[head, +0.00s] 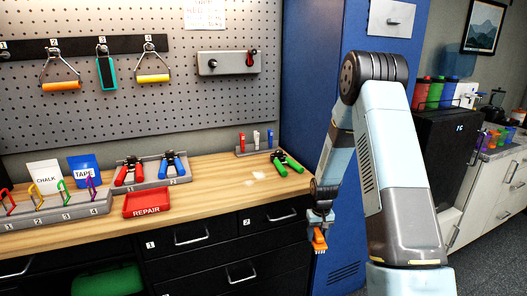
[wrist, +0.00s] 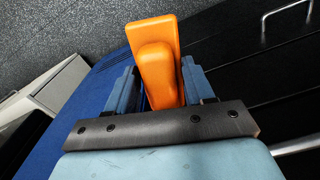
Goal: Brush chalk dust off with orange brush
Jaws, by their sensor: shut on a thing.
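My gripper (head: 320,222) hangs in front of the workbench's right end, below the level of its top. It is shut on the orange brush (head: 320,240), whose pale bristles point down in the head view. In the wrist view the orange brush (wrist: 155,60) sits upright between the two fingers of my gripper (wrist: 160,90). Its bristles are hidden there. White chalk dust (head: 258,178) lies in a small patch on the wooden worktop (head: 215,187), left of and above my gripper in the head view.
Green-handled grips (head: 288,162) lie just right of the dust. Behind stands a small rack with tubes (head: 256,140). A red REPAIR tray (head: 147,203) and red and blue hand grips are further left. Black drawers (head: 190,235) are below. A blue cabinet (head: 310,90) stands behind my arm.

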